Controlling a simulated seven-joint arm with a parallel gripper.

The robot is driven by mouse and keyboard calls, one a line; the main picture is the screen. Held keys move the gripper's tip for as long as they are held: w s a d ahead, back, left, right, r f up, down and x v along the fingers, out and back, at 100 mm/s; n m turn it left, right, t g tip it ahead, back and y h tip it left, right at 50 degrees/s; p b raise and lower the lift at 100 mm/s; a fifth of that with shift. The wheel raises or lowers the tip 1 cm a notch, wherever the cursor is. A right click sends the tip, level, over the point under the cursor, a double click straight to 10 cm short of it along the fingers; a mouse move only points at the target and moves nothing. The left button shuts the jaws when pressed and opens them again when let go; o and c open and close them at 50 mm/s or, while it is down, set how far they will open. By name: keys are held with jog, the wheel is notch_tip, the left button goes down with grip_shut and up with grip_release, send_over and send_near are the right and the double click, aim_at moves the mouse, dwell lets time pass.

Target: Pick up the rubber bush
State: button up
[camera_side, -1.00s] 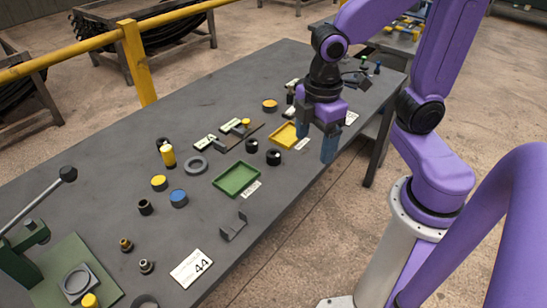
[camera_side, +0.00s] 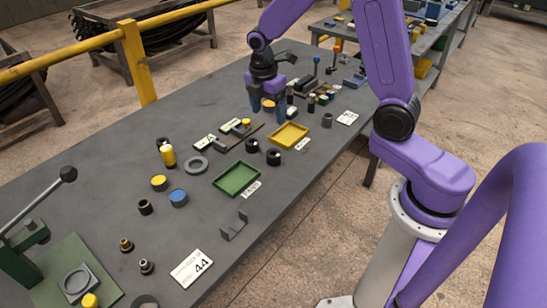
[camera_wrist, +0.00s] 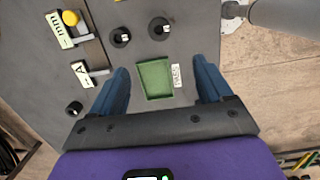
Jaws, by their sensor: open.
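Several short black cylinders lie on the grey table, and I cannot tell for sure which is the rubber bush. In the side view one with a dark hole (camera_side: 145,207) stands left of the blue-topped disc. A close pair, one black piece (camera_side: 251,145) and another black piece (camera_side: 273,157), stands behind the green tray. The wrist view shows this pair (camera_wrist: 120,37) above the green tray, and another black piece (camera_wrist: 75,108) at the left. My gripper (camera_side: 268,108) is open and empty above the table; in the wrist view its blue fingers (camera_wrist: 160,90) are wide apart.
The green tray (camera_side: 236,178) and yellow tray (camera_side: 290,136) lie on the table. A grey ring (camera_side: 197,165), an upright yellow cylinder (camera_side: 168,156) and small lettered plates (camera_side: 206,140) are nearby. A lever press (camera_side: 25,250) stands front left. A metal bracket (camera_side: 234,228) lies near the edge.

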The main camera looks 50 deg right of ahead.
send_over(274, 153)
jog(key=a, duration=0.1)
notch_tip(274, 153, down, 12)
jog(key=shift+s+a+f, duration=0.1)
jog(key=shift+s+a, duration=0.05)
jog(key=shift+s+d+f, duration=0.1)
jog(key=shift+f, duration=1.25)
jog(key=shift+d+f, duration=0.1)
jog(key=shift+f, duration=1.25)
jog(key=c, duration=1.1)
